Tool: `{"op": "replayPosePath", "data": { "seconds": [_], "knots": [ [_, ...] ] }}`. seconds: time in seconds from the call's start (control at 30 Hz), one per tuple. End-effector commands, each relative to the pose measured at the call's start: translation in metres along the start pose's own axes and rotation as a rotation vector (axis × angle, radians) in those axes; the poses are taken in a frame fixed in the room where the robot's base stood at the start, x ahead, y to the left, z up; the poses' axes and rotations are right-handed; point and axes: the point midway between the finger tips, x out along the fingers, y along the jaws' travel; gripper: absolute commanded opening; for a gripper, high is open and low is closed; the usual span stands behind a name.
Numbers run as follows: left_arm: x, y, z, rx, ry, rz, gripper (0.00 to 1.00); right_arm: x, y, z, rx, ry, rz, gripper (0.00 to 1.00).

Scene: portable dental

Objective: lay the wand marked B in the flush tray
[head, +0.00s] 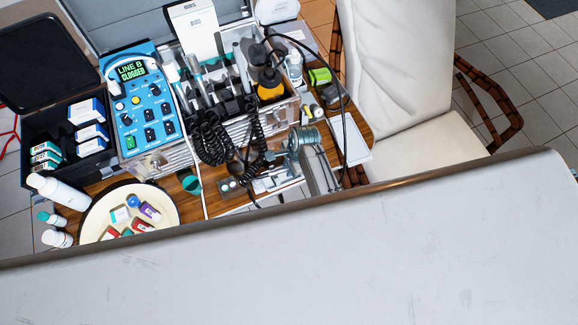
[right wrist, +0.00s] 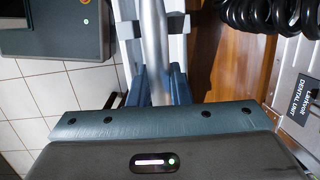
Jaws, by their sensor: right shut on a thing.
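My right gripper (head: 283,180) is low over the front right of the wooden table. In the right wrist view, the right gripper (right wrist: 159,85) has its fingers closed on a slim silver wand (right wrist: 154,35), which points away from the palm. No letter on this wand is readable. Pale, straight-edged pieces (right wrist: 178,22) lie beside and below the wand; they may be the flush tray, but I cannot tell, nor whether the wand touches them. Other wands (head: 195,68) stand in the open case. The blue control unit (head: 145,100) displays "LINE B CLOGGED". My left gripper is out of view.
Black coiled cords (head: 212,140) hang at the case front (right wrist: 300,95), close beside the gripper. A grey box (head: 229,185) with round spots, a green cup (head: 192,184) and a round cream tray (head: 165,207) are to the left. A white chair (head: 395,70) stands right.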

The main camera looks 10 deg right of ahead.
Motion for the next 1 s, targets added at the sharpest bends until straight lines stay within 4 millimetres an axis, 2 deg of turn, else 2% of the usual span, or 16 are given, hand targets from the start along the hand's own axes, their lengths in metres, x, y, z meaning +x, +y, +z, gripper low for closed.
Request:
{"op": "replayPosePath", "data": {
  "seconds": [0.4,0.43,0.53,0.57,1.0],
  "knots": [
    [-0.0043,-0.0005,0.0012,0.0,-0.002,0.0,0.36,0.0021,0.0005,-0.0006,0.0,0.0,0.001,0.0],
    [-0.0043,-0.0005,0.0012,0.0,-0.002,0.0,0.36,0.0021,0.0005,-0.0006,0.0,0.0,0.001,0.21],
    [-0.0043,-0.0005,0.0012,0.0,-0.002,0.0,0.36,0.0021,0.0005,-0.0006,0.0,0.0,0.001,0.41],
    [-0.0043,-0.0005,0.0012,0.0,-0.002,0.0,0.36,0.0021,0.0005,-0.0006,0.0,0.0,0.0,0.43],
    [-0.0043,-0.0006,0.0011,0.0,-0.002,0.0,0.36,0.0018,0.0013,-0.0005,0.0,0.0,0.002,0.43]
  ]
}}
